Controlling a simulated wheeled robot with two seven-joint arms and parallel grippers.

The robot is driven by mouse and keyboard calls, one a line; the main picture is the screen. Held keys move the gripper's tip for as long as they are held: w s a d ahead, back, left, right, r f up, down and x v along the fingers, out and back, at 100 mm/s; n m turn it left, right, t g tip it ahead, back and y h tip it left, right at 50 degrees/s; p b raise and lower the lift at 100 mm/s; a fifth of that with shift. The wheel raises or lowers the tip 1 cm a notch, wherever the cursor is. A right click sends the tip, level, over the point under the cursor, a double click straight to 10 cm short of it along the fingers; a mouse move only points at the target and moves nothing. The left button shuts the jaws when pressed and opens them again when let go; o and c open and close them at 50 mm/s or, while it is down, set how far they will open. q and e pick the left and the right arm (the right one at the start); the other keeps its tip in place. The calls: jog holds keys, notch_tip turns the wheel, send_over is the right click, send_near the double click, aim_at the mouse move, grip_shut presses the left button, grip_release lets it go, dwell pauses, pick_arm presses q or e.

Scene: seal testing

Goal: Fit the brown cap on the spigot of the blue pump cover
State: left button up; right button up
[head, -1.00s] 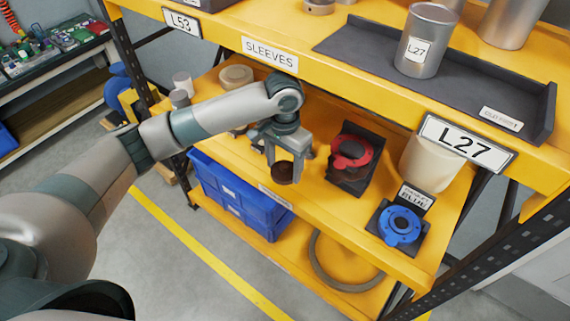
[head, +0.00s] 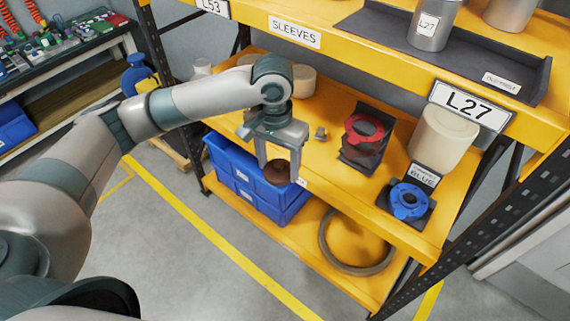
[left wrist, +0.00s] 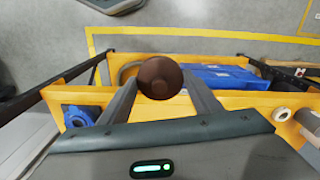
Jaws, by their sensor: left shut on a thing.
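My left gripper (head: 279,172) is shut on the brown cap (head: 278,173) and holds it in the air at the front edge of the yellow middle shelf. In the left wrist view the cap (left wrist: 160,78) sits between the two fingertips. The blue pump cover (head: 409,201) stands in a dark holder at the right end of that shelf, with a round opening in its middle. It also shows in the left wrist view (left wrist: 77,117), left of the gripper. The cap and the cover are well apart. My right gripper is not in view.
A red flanged part (head: 364,130) stands in a dark holder between my gripper and the blue cover. A cream cylinder (head: 443,140) stands behind the cover. The upper shelf (head: 345,60) overhangs. Blue bins (head: 238,180) sit below. The floor aisle in front is clear.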

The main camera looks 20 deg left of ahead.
pick_arm(q)
jog(key=s+a+r+n, duration=0.2)
jog(key=s+r, duration=0.2)
jog(key=s, duration=0.2)
jog(key=shift+s+a+r, duration=0.2)
jog(key=shift+s+a, duration=0.05)
jog(key=shift+s, duration=0.05)
